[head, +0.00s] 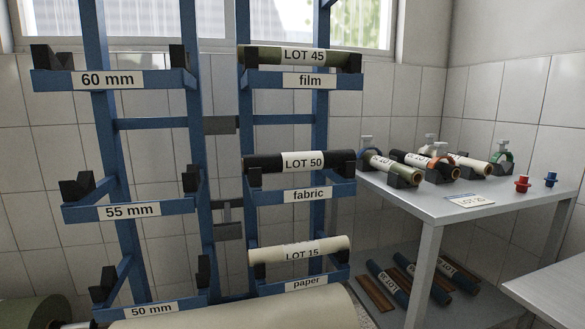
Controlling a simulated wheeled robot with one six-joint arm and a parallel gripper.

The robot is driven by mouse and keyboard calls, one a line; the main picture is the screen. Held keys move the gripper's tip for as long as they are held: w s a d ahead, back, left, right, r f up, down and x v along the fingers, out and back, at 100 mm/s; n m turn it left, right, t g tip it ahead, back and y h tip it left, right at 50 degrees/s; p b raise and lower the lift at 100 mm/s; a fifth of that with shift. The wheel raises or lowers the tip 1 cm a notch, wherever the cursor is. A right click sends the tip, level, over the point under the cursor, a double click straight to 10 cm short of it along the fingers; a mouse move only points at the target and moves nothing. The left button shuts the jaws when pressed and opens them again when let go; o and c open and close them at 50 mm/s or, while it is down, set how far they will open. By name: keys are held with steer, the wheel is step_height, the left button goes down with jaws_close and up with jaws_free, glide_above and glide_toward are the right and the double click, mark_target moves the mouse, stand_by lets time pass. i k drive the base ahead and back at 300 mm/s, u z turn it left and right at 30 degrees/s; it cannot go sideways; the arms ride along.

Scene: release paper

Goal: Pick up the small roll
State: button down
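Several rolls are in view, and I cannot tell which one is the small roll. On the blue rack's right column, an olive roll labelled LOT 45 (290,57) lies on the "film" shelf. A black roll labelled LOT 50 (265,163) lies on the "fabric" shelf. A cream roll labelled LOT 15 (270,254) lies on the "paper" shelf. My gripper is not in view.
The rack's left column has empty holders labelled 60 mm (108,79), 55 mm (125,211) and 50 mm. The grey table (432,207) stands at right, with blue rolls (425,293) beneath. A large beige cylinder (230,312) fills the lower foreground. A lighter tabletop (555,292) juts in at lower right.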

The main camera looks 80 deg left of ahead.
mark_target(271, 55)
steer(key=u, duration=0.05)
steer(key=k, duration=0.2)
steer(key=u, duration=2.65)
